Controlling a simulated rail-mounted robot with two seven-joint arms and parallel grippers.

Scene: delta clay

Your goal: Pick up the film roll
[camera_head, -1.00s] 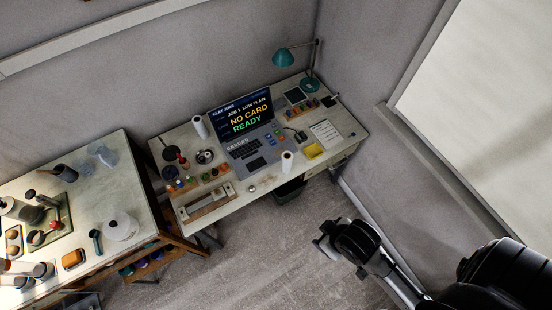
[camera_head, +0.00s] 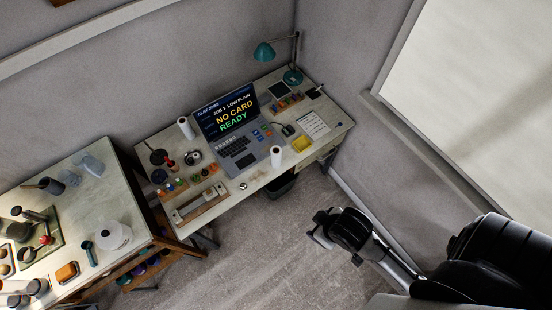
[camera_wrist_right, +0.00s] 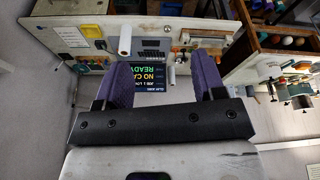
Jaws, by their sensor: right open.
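Two white rolls stand upright on the far desk, and I cannot tell which one is the film roll. One white roll (camera_head: 276,156) is at the desk's front edge, right of the laptop; it also shows in the right wrist view (camera_wrist_right: 125,40). The other white roll (camera_head: 186,127) is left of the laptop screen and shows in the right wrist view (camera_wrist_right: 172,72). My right gripper (camera_head: 316,232) is out over the floor in front of the desk, apart from both rolls. Its purple fingers (camera_wrist_right: 163,80) are spread with nothing between them. My left gripper is not in view.
The laptop (camera_head: 234,130) sits between the rolls. A teal lamp (camera_head: 264,51), yellow pad (camera_head: 301,143) and paint pots (camera_head: 195,178) share the desk (camera_head: 255,179). A second table (camera_head: 75,210) with pottery tools is at left. Floor between is clear.

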